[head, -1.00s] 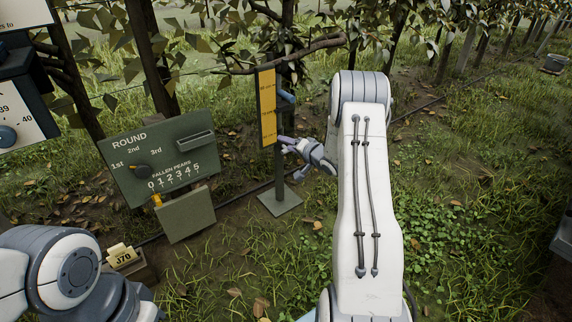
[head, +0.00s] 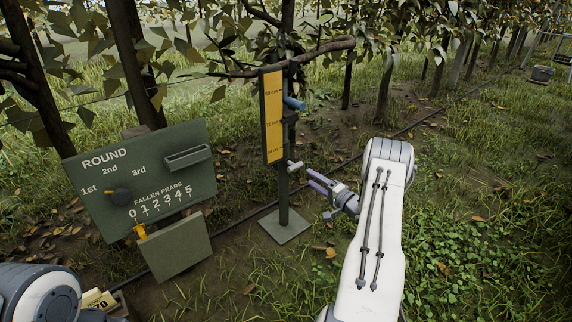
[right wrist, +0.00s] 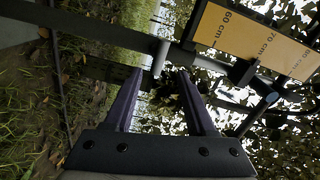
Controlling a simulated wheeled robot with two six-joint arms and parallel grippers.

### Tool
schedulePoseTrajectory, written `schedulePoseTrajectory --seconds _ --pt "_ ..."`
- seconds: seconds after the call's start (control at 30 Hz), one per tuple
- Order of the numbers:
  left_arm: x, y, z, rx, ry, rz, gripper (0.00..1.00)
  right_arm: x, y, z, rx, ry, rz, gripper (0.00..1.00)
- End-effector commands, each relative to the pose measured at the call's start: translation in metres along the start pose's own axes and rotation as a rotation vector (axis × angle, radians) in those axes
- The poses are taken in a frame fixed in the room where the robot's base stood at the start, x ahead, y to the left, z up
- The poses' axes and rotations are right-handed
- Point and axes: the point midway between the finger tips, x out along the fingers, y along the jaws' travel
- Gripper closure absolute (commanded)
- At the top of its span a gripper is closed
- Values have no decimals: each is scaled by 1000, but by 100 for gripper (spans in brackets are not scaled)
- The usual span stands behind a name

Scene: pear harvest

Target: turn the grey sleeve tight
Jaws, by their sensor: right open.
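The grey sleeve (head: 294,166) is a short light-grey cylinder sticking out to the right from the lower part of a dark green post (head: 284,198). My right gripper (head: 310,180) is open and empty, just right of the sleeve and slightly below it in the head view. In the right wrist view the sleeve (right wrist: 160,58) shows just beyond the two purple fingertips (right wrist: 160,73), between their lines. The fingers look apart from it. How tight the sleeve is cannot be told. My left gripper is out of view.
A yellow height scale (head: 272,115) is on the post, with a blue cylinder (head: 295,103) higher up. A green ROUND board (head: 140,170) stands to the left. A branch (head: 290,58) crosses above the post. Grass to the right is open.

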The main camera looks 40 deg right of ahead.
Motion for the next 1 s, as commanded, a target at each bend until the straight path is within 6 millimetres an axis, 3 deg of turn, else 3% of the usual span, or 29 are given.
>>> schedulePoseTrajectory --seconds 0.17,0.5,0.7,1.0 --pt "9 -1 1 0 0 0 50 8 4 0 2 -1 -3 44" --pt "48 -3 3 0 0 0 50 68 7 -1 -2 1 -4 44" --pt "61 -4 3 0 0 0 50 94 4 -1 1 1 -3 44" --pt "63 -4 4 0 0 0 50 103 1 -1 3 1 -2 44"
